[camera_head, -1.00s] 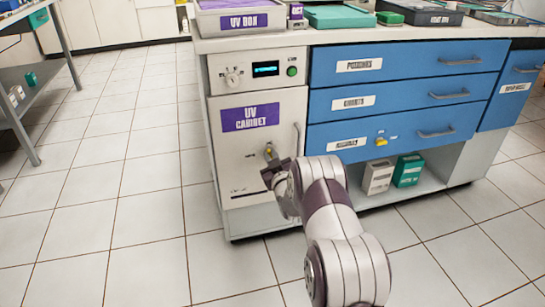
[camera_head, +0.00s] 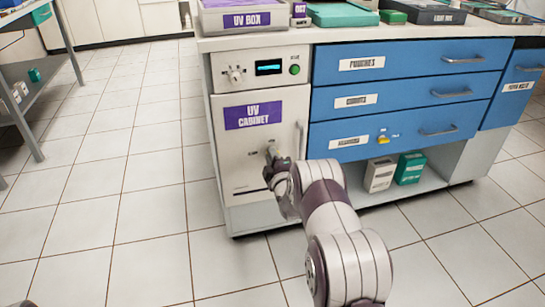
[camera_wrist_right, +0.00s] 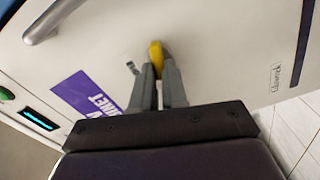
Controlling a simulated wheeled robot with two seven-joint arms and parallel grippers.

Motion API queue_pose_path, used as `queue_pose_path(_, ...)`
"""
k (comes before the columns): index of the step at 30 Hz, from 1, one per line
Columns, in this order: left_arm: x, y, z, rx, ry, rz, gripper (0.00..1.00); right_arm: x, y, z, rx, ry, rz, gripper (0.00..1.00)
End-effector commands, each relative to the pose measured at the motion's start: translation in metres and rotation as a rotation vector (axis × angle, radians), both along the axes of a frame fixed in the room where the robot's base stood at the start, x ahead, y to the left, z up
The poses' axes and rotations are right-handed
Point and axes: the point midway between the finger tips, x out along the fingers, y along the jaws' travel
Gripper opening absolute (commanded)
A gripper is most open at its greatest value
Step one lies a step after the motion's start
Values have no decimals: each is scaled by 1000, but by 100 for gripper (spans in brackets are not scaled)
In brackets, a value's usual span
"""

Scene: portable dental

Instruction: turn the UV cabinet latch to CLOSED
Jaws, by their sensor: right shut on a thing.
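The UV cabinet (camera_head: 232,157) is a white door with a purple label under a control panel. Its door is shut. The latch (camera_wrist_right: 156,56) has a yellow handle and sits on the door front below the label. My right gripper (camera_wrist_right: 160,75) is shut on the latch handle, with a finger on each side of it. In the head view my right gripper (camera_head: 273,165) is at the door, and it and the wrist hide most of the latch. A small dark mark beside the latch shows in the wrist view, too small to read. My left gripper is not in view.
A vertical door handle (camera_head: 300,140) is right of the latch; it also shows in the wrist view (camera_wrist_right: 55,18). Blue drawers (camera_head: 405,95) with grey handles stand to the right. Two boxes (camera_head: 410,167) sit on the low shelf.

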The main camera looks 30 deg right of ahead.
Motion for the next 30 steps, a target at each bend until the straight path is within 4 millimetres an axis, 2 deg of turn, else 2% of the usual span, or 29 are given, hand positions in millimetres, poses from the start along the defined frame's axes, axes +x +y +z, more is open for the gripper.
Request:
queue_pose_path(13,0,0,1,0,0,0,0,0,1,-4,-245,62,1,0)
queue_pose_path(30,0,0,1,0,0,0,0,0,1,-5,-299,76,1,0)
